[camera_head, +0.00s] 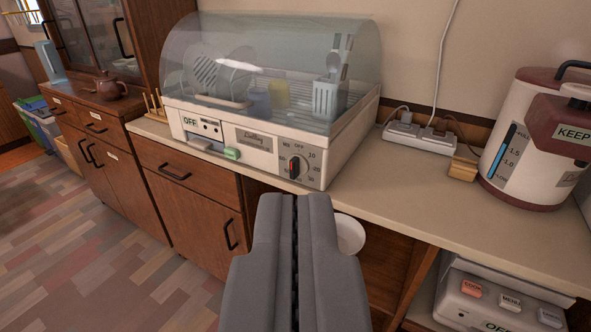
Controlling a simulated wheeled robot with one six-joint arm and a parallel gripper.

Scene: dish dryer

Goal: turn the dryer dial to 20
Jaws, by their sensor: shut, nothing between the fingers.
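The dish dryer (240,150) stands on the counter with a clear domed lid, closed over plates, cups and a utensil holder. Its round black dial (294,168) with a red mark is at the right of the white front panel. Numbers ring the dial, with OFF above it and 10 at its upper right; the exact setting is too small to read. A small display at the left of the panel reads OFF. My gripper (297,197) is shut and empty, below and in front of the dial, apart from it.
A water boiler (535,140) stands at the right of the counter (400,190), with a power strip (418,138) behind. A white round object (350,233) is partly hidden behind my gripper. A rice cooker (490,300) sits lower right. Cabinets (190,205) line the left; floor is clear there.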

